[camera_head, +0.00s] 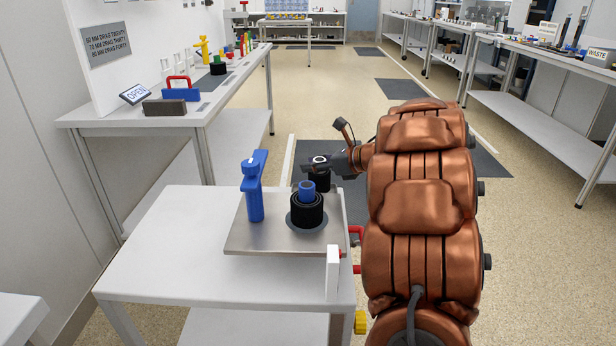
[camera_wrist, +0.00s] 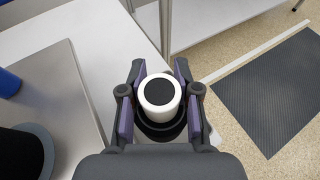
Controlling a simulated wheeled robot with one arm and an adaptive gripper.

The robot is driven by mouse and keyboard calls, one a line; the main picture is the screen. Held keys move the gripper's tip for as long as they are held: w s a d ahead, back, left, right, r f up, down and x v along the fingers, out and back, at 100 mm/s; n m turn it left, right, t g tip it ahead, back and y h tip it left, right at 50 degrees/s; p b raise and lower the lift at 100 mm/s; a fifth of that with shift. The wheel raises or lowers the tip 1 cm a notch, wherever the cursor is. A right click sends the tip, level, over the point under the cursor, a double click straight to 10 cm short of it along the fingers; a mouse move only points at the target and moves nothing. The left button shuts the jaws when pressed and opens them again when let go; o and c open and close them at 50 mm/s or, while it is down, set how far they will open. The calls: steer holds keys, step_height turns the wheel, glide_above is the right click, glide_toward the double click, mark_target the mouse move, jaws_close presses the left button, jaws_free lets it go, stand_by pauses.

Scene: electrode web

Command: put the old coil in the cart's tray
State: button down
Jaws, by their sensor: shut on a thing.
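My gripper (camera_head: 326,165) is shut on a black coil (camera_head: 320,181) with a white core, likely the old coil. The coil is upright, beyond the far right corner of the cart's tray (camera_head: 270,240), clear of it. In the wrist view my gripper (camera_wrist: 158,105) has its two fingers on either side of the coil's white core (camera_wrist: 160,93); the black winding is partly hidden below. The tray is a flat grey metal plate on the white cart (camera_head: 160,250). It also shows at the left of the wrist view (camera_wrist: 50,85).
On the tray stand a black coil with a blue core (camera_head: 307,209) on a grey disc and a blue handheld tool (camera_head: 254,186). The tray's left front is bare. A white bench (camera_head: 130,115) with an OPEN sign (camera_head: 136,94) is at left. Dark mats lie on the floor.

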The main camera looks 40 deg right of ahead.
steer(key=shift+w+a+f+b, duration=0.1)
steer(key=shift+w+f+b, duration=0.15)
steer(key=shift+f, duration=0.35)
steer(key=shift+w+a+f+b, duration=0.15)
steer(key=shift+w+f, duration=0.1)
steer(key=shift+f, duration=0.3)
steer(key=shift+w+a+f+b, duration=0.1)
steer(key=shift+w+f+b, duration=0.15)
steer(key=shift+f, duration=0.35)
steer(key=shift+f, duration=0.15)
steer(key=c, duration=0.8)
jaws_free()
steer(key=shift+s+d+r, duration=0.1)
steer(key=shift+r, duration=0.1)
steer(key=p+v, duration=0.2)
steer(key=v, duration=0.9)
steer(key=shift+s+r, duration=0.1)
steer(key=shift+s, duration=0.25)
